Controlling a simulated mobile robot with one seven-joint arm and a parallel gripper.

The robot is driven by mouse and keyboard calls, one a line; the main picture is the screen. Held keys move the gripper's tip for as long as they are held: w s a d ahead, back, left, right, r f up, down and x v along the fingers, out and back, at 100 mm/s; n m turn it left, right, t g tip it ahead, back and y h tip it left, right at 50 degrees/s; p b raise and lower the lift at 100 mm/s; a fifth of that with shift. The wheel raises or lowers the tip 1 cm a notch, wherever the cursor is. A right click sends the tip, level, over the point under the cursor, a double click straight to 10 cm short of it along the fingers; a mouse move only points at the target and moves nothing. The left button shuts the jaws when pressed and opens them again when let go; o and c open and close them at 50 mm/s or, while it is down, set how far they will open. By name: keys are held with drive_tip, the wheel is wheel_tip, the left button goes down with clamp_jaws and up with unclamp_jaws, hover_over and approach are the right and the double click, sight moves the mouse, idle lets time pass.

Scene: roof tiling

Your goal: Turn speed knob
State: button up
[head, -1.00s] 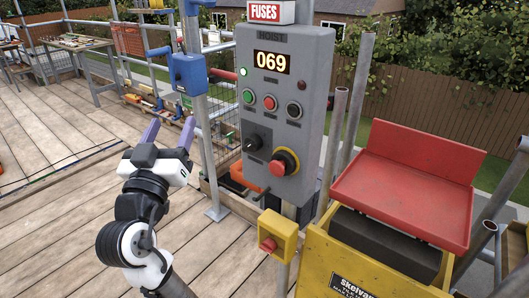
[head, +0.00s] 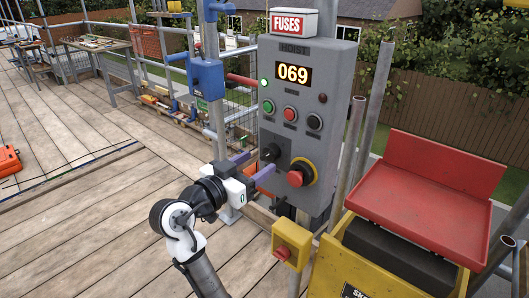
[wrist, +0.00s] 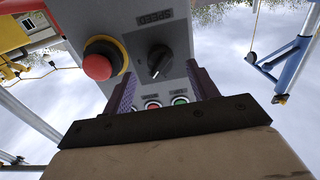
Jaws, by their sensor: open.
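The speed knob (head: 270,152) is a black rotary knob on a dark square plate, low on the grey hoist panel (head: 330,130). In the wrist view the black knob (wrist: 159,63) sits under the word SPEED, with its light pointer line slanting. My gripper (head: 252,164) is open, its two purple fingers pointing at the panel. In the wrist view the fingers stand on either side of the knob in the picture, with the knob beyond their tips. I see no contact with the knob.
A red emergency button (head: 296,179) on a yellow ring is beside the knob, close to one finger. Green, red and black buttons are above, under a display reading 069. A yellow switch box (head: 291,243) hangs below. A yellow machine with a red tray (head: 418,198) stands right.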

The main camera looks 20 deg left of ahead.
sight(265, 158)
drive_tip(key=shift+p+x, duration=0.4)
drive_tip(key=shift+x, duration=1.6)
drive_tip(key=shift+c, duration=0.5)
drive_tip(key=c, duration=0.9)
